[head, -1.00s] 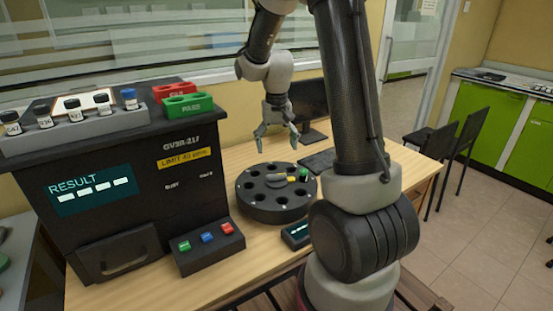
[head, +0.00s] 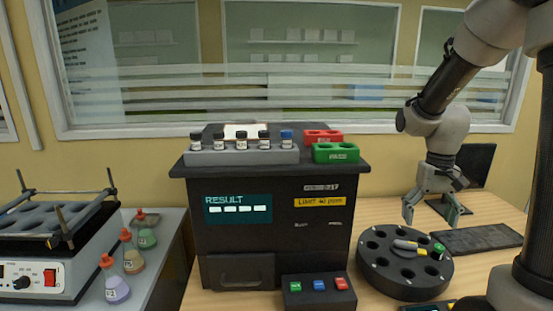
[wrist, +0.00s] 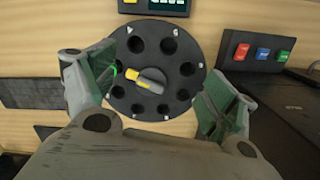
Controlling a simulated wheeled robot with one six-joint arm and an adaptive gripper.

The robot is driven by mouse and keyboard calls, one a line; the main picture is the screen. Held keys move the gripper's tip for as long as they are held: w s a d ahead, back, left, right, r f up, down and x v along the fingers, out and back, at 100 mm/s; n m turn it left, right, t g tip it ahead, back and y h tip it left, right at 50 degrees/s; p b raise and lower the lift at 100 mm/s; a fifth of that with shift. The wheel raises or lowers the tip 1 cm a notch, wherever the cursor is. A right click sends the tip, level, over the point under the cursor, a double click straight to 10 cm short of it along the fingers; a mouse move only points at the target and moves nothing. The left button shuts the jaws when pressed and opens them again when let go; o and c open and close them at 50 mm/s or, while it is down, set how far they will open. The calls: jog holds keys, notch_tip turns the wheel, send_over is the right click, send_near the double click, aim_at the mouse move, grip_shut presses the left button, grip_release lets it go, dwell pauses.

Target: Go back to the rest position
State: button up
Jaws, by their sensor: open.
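My gripper (head: 437,212) is open and empty, pointing down above the round black carousel (head: 378,272) on the wooden table. In the wrist view, my gripper (wrist: 160,100) has its two green-lined fingers spread on either side of the carousel (wrist: 130,95). A yellow and grey piece (head: 408,245) lies at the carousel's centre. A green-capped vial (head: 438,250) stands in a hole at its right edge; in the wrist view the left finger mostly hides it. The other visible holes look empty.
A black analyser (head: 270,230) with a result screen stands left of the carousel, with a vial rack (head: 242,156) and red (head: 323,136) and green (head: 336,153) holders on top. A button box (head: 318,291) is in front. A keyboard (head: 478,240) and monitor (head: 475,165) are at right.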

jog(key=s+a+r+n+t, duration=0.1)
jog(key=s+r+t, duration=0.1)
jog(key=s+r, duration=0.4)
jog(key=s+a+r+n+t, duration=0.1)
jog(key=s+a+r+t, duration=0.1)
jog(key=s+r, duration=0.4)
jog(key=s+t, duration=0.1)
jog(key=s, duration=0.2)
jog(key=shift+s+a+r, duration=0.15)
jog(key=shift+s+a, duration=0.15)
jog(key=shift+s, duration=0.05)
